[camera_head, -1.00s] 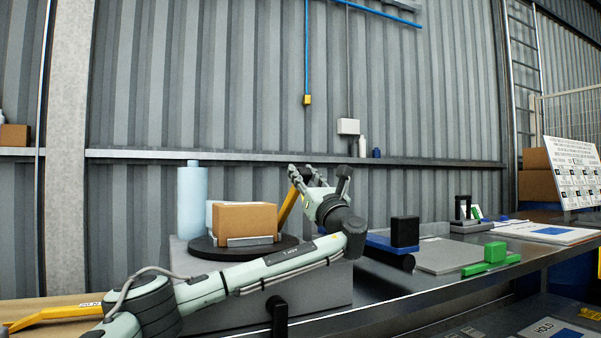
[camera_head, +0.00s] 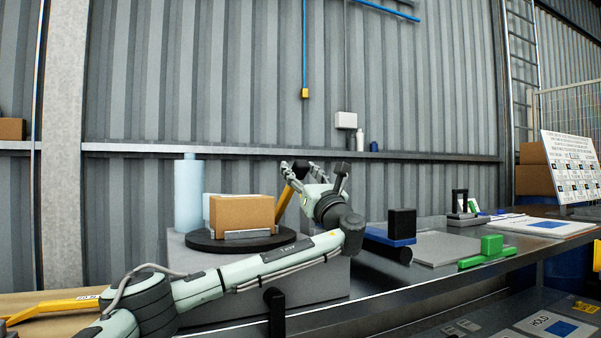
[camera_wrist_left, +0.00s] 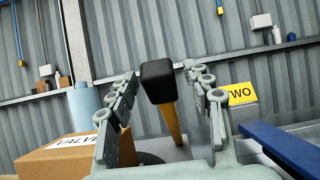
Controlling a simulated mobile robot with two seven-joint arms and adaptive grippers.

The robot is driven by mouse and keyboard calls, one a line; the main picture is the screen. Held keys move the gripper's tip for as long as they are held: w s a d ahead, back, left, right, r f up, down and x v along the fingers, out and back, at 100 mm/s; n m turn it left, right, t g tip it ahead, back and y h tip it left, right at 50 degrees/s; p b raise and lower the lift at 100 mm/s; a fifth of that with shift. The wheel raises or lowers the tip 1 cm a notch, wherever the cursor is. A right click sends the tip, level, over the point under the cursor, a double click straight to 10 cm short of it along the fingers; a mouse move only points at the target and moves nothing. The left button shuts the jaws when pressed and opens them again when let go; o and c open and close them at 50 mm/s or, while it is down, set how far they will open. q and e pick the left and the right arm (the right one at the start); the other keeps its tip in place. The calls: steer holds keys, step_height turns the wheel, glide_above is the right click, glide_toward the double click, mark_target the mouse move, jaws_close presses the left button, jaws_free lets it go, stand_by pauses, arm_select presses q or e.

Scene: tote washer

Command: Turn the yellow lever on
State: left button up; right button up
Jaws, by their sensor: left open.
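The yellow lever (camera_head: 284,201) stands tilted behind my left gripper, partly hidden by it in the head view. In the left wrist view the yellow lever (camera_wrist_left: 171,122) rises between the fingers and ends in a black knob (camera_wrist_left: 158,80). My left gripper (camera_head: 313,172) is open, with its fingers pointing up. In the left wrist view the left gripper (camera_wrist_left: 160,78) has one finger on each side of the knob, with a gap visible on both sides. The lever's base is hidden. My right gripper is not in view.
A cardboard box (camera_head: 243,214) sits on a black turntable (camera_head: 205,243) left of the gripper, before a pale blue cylinder (camera_head: 189,195). A blue block with a black top (camera_head: 402,224) and a green piece (camera_head: 490,248) lie right. A yellow bar (camera_head: 55,308) is at lower left.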

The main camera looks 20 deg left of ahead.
arm_select(q)
step_height(320, 180, up, 10)
stand_by(0.5)
stand_by(0.4)
